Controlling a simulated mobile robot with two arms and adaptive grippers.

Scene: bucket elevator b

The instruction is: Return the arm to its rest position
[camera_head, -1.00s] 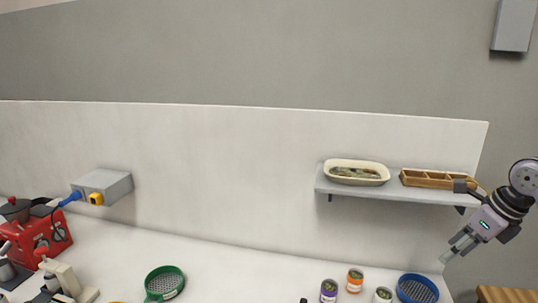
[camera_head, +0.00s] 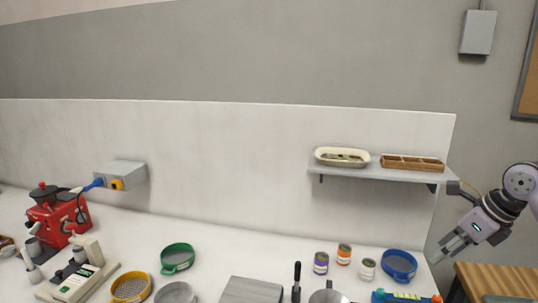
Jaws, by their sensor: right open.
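My right gripper (camera_head: 455,244) comes in from the right edge on its arm. It hangs in the air to the right of the blue sieve (camera_head: 399,265), below the right end of the wall shelf (camera_head: 375,172). Its fingers point down and left, stand apart, and hold nothing. My left gripper is not in view.
The shelf holds a cream dish (camera_head: 342,157) and a wooden divided tray (camera_head: 412,163). Several cans, such as the purple one (camera_head: 321,263), stand on the white counter. A green sieve (camera_head: 177,258), a red machine (camera_head: 58,215) and a wooden table (camera_head: 495,281) also show.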

